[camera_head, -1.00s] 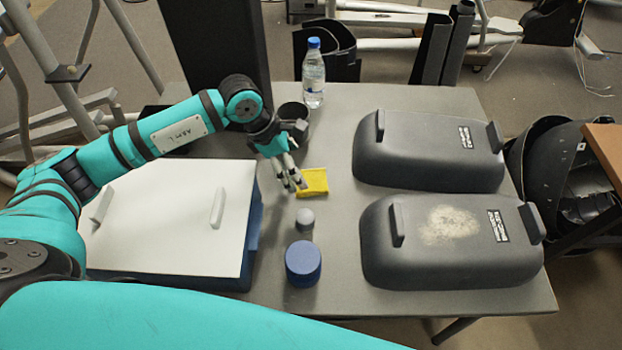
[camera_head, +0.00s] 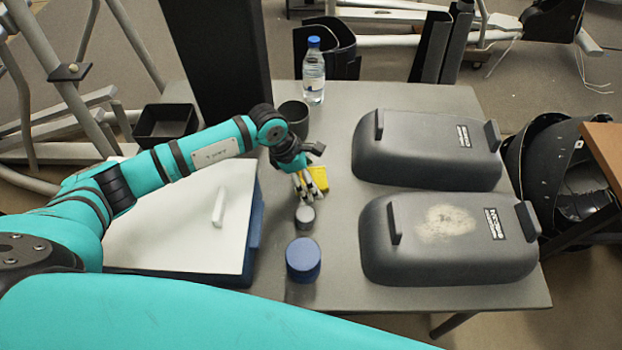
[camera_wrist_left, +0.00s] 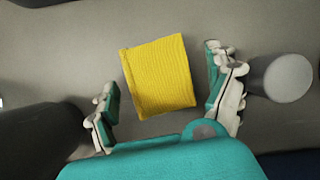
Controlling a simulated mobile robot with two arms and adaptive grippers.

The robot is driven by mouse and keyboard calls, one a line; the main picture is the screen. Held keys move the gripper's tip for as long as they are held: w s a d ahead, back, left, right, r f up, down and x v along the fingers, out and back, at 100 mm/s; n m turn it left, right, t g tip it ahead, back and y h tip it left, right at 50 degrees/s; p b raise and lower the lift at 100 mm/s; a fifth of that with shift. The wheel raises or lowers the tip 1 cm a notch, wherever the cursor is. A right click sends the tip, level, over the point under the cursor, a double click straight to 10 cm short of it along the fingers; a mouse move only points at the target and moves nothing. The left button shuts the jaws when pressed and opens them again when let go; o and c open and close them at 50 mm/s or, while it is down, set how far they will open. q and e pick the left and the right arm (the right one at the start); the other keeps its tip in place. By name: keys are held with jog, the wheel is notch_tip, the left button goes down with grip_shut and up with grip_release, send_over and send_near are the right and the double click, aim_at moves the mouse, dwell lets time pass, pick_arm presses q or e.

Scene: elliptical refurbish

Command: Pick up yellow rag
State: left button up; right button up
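The yellow rag (camera_head: 319,178) is a small folded ribbed cloth on the grey table, partly hidden behind my left gripper in the head view. In the left wrist view the whole rag (camera_wrist_left: 158,76) shows, lying between the two spread fingers and a little beyond them. My left gripper (camera_head: 307,194) points down over the rag's left side. It is open and empty, and its fingers (camera_wrist_left: 168,95) show clear of the cloth on both sides. How high the fingertips are above the table is hard to tell. My right gripper is not in view.
A small grey-topped cylinder (camera_head: 305,216) stands close to the left fingers, with a blue round container (camera_head: 303,259) in front. A dark cup (camera_head: 294,118) and a water bottle (camera_head: 313,72) stand behind. Two dark covers (camera_head: 428,150) lie right; a white-lidded blue box (camera_head: 180,235) lies left.

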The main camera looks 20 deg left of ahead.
pick_arm(q)
jog(key=c, duration=1.1)
jog(key=shift+o, duration=0.2)
jog(key=shift+r, duration=0.1)
notch_tip(320, 180, up, 10)
jog(key=b, duration=0.1)
jog(key=o, duration=0.4)
jog(key=shift+c, duration=0.2)
jog(key=c, duration=0.3)
